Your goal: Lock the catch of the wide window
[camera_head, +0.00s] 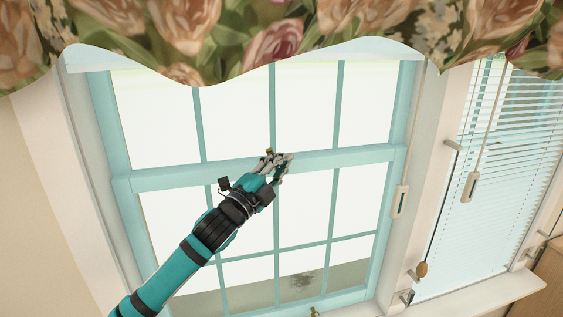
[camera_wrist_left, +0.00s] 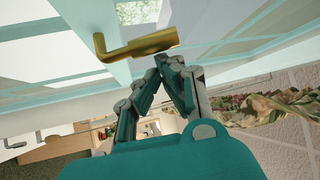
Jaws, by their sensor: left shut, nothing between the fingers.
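The wide window (camera_head: 160,180) has pale teal frames and fills the middle of the head view. Its brass catch (camera_head: 269,152) shows as a small bit at the middle rail, partly hidden by my left gripper (camera_head: 285,161). In the left wrist view the catch (camera_wrist_left: 138,47) is a brass lever with a bent end, pointing sideways. My left gripper (camera_wrist_left: 172,62) is shut and empty, with its fingertips just below the lever's right part in that picture. I cannot tell whether they touch it. My right gripper is not in view.
A floral valance (camera_head: 300,35) hangs across the top. A narrower window with white blinds (camera_head: 520,150) stands at the right, with a hanging cord handle (camera_head: 470,186). Another pale handle (camera_head: 400,201) hangs by the right jamb. A white sill (camera_head: 480,298) runs below.

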